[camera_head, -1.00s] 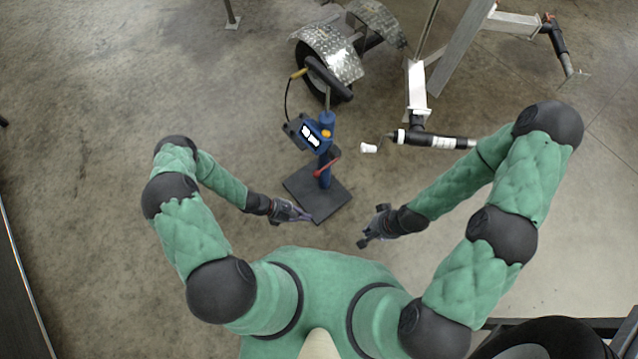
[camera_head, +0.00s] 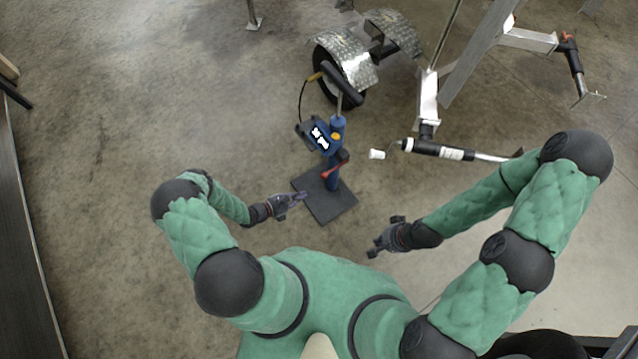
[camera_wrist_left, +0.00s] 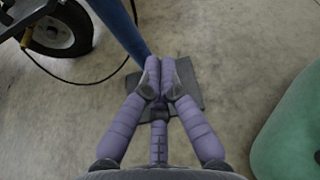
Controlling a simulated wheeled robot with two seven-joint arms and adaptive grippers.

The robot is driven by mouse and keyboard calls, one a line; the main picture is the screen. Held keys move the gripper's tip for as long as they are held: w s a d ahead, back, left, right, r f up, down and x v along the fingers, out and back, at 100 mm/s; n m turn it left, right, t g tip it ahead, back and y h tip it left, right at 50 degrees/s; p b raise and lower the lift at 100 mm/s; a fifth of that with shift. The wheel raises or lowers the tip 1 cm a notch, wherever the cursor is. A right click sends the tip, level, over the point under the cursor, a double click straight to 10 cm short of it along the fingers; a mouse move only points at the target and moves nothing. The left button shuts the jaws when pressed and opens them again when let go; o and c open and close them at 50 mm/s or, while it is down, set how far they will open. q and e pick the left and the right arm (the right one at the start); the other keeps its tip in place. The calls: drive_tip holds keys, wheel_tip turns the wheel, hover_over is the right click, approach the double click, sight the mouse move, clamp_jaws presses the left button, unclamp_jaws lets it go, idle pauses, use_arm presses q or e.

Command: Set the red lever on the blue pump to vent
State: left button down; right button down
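The blue pump (camera_head: 337,128) stands upright on a dark square base plate (camera_head: 335,208), in front of me in the head view. Its red lever (camera_head: 333,170) sits low on the column and slants down to the left. My left gripper (camera_head: 303,196) is left of the column near the plate's left edge, apart from the lever. In the left wrist view its purple fingers (camera_wrist_left: 160,78) are together with nothing visible between them; the blue column (camera_wrist_left: 122,28) is just beyond. The lever is not visible there. My right gripper (camera_head: 378,236) has its fingers spread, right of the plate, empty.
A black hose (camera_head: 301,98) with a yellow fitting runs beside the pump. A trailer wheel under a metal fender (camera_head: 346,58) stands behind it. A trailer jack (camera_head: 440,150) with a white-handled crank extends to the right of the pump. The floor to the left is clear.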

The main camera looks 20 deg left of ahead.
use_arm(q)
drive_tip(key=b+x, duration=0.3)
drive_tip(key=x, duration=0.7)
drive_tip(key=shift+w+a+r, duration=0.1)
drive_tip(key=shift+r, duration=0.85)
drive_tip(key=shift+w+a+r, duration=0.1)
drive_tip(key=shift+r, duration=0.9)
drive_tip(key=shift+a+r, duration=0.1)
drive_tip(key=shift+a, duration=0.05)
